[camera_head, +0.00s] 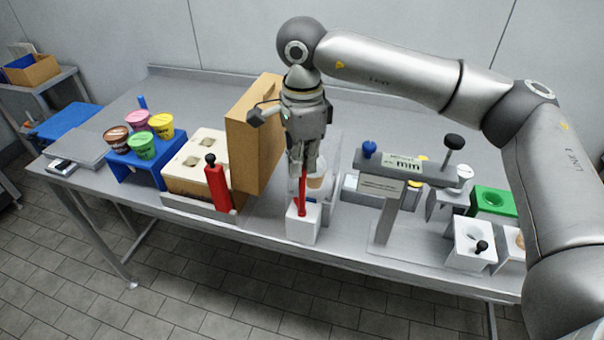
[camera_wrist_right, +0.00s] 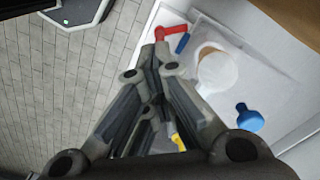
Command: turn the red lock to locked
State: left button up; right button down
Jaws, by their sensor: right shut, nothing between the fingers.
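The red lock (camera_head: 302,197) is a thin red piece standing at a white block (camera_head: 303,224) near the table's front edge. In the right wrist view a red bent handle (camera_wrist_right: 172,32) shows just beyond my fingertips. My right gripper (camera_head: 300,170) points down right above the red lock. Its fingers are shut and empty, and they also show in the right wrist view (camera_wrist_right: 152,58). Whether the fingertips touch the red piece I cannot tell. My left gripper is not in view.
A brown wooden panel (camera_head: 252,140) stands close left of my right gripper. A red handle with a black knob (camera_head: 217,185) is left of it. A clear case with a cup (camera_head: 316,177) is just behind. A grey stand (camera_head: 388,210) is to the right. Coloured tubs (camera_head: 142,146) sit far left.

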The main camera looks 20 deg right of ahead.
jog(key=m+b, duration=0.2)
jog(key=m, duration=0.1)
jog(key=shift+f+m, duration=0.15)
jog(key=shift+m, duration=0.25)
jog(key=shift+m+b, duration=1.15)
jog(key=shift+m, duration=0.65)
jog(key=c, duration=2.2)
grip_release()
